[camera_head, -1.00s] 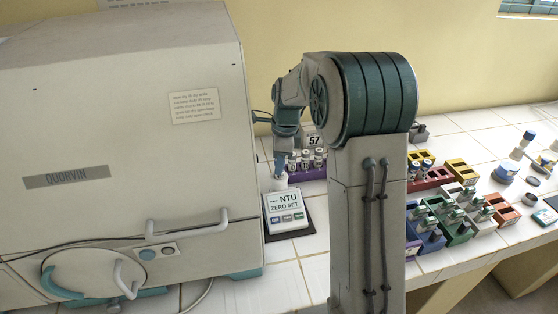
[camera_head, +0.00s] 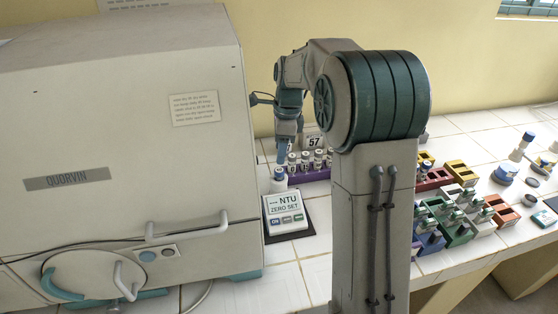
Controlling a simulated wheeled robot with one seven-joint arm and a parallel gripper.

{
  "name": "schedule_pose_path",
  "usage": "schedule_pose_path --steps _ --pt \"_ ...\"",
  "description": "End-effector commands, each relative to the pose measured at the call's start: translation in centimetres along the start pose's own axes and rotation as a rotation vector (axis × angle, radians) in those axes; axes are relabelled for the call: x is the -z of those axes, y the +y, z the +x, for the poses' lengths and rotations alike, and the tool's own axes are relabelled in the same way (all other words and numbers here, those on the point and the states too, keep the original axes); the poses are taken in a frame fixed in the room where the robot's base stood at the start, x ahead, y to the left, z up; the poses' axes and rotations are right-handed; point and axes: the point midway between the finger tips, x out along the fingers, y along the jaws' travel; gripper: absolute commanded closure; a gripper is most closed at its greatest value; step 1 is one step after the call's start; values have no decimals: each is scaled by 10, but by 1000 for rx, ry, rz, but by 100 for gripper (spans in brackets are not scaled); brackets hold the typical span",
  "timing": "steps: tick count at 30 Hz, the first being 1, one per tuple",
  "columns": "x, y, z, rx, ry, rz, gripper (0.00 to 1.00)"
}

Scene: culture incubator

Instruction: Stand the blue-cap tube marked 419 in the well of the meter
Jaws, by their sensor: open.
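My gripper (camera_head: 283,158) is open, just above and behind the cap. The fingertips are small, and I cannot tell whether they still touch the cap.
A purple rack (camera_head: 318,175) with several capped tubes and a "57" card (camera_head: 313,142) stands behind the meter. The large QUORVIN incubator (camera_head: 120,150) is close on the left. Coloured racks (camera_head: 461,232) fill the bench at right.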

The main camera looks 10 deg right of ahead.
Motion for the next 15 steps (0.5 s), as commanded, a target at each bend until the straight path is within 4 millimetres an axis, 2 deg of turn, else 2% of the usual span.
schedule_pose_path --steps 1,6,9,15 --pt "0 -1 -13 5 0 -1 52" --pt "0 0 -47 4 0 -1 52" --pt "0 0 -60 1 0 -1 52" --pt "0 0 -72 -1 0 -1 52"
